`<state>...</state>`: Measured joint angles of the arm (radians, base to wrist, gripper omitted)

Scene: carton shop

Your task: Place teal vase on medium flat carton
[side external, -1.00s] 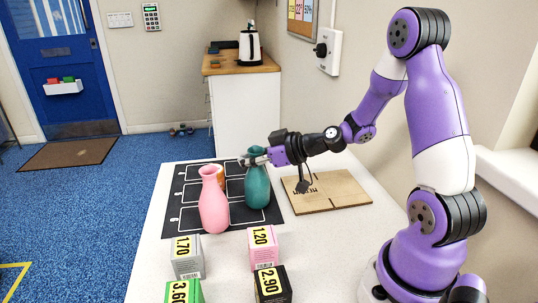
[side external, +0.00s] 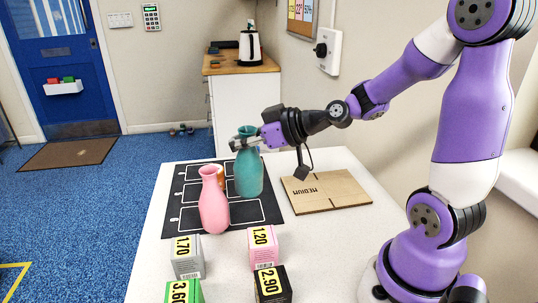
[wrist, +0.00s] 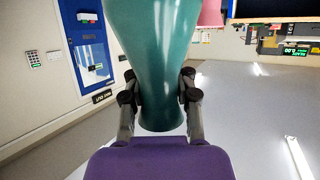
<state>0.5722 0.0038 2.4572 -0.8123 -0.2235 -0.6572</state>
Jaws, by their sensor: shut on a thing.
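The teal vase (side external: 249,174) is upright over the black mat in the side view, with my gripper (side external: 246,142) shut on its neck. It appears raised above the mat. In the wrist view the vase (wrist: 152,50) fills the upper middle, and my gripper (wrist: 159,100) has a finger on each side of it. The medium flat carton (side external: 328,192), brown and marked MEDIUM, lies flat on the table to the right of the vase, apart from it.
A pink vase (side external: 213,205) stands just left of and in front of the teal vase, partly hiding an orange thing. The black mat (side external: 188,220) has white lines. Several small price-labelled boxes, including a pink one (side external: 263,248), stand at the table's front.

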